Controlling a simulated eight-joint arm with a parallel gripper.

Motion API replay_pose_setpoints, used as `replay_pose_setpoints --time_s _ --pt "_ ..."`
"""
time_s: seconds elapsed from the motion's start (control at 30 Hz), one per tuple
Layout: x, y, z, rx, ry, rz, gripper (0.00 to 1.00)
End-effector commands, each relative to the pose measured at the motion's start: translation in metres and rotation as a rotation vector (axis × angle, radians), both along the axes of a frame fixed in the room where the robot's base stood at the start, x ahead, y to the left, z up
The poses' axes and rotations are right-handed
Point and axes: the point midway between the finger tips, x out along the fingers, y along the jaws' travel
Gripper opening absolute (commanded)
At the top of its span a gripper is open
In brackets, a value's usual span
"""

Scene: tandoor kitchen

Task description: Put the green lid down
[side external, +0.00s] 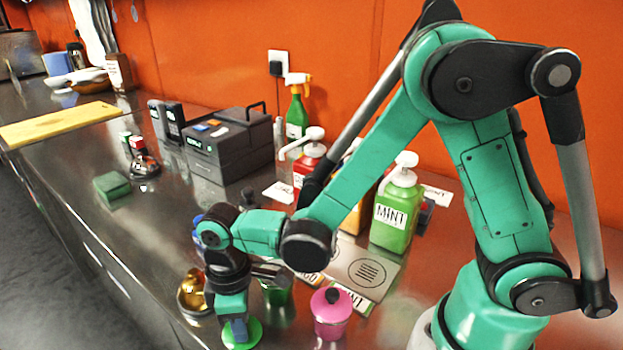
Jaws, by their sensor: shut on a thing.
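My gripper (236,330) points down near the front edge of the steel counter, with its fingers shut on the green lid (250,338). The lid is a flat bright green disc, partly covered by the fingers. I cannot tell whether its underside touches the counter. A green pot (278,295) stands just right of and behind the gripper, its top partly hidden by my wrist.
A pink lidded pot (331,316) stands to the right, and a gold pot (190,293) to the left. Behind are a green MINT pump bottle (397,215), cards (363,270) and a dark printer-like box (228,145). The counter (120,235) is clear at front left.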

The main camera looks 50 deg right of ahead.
Motion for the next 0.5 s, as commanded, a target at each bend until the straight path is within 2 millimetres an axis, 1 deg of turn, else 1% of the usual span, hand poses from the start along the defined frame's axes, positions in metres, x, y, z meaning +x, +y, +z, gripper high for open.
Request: replay_pose_setpoints --time_s 0.03,0.07,0.1,0.13,0.17,0.37,0.5 --pt "0.0001 0.0001 -0.0018 0.000 0.000 0.000 0.00" --pt "0.0001 0.0000 -0.0014 0.000 0.000 0.000 0.33" --pt "0.0001 0.0000 -0.0012 0.000 0.000 0.000 0.44" --pt "0.0001 0.0000 -0.0012 0.000 0.000 0.000 0.53" --pt "0.0001 0.0000 -0.0012 0.000 0.000 0.000 0.56" --pt "0.0002 -0.0002 -0.0010 -0.001 -0.001 0.000 0.56" --pt "0.0003 -0.0003 0.0044 -0.001 -0.001 0.000 0.56"
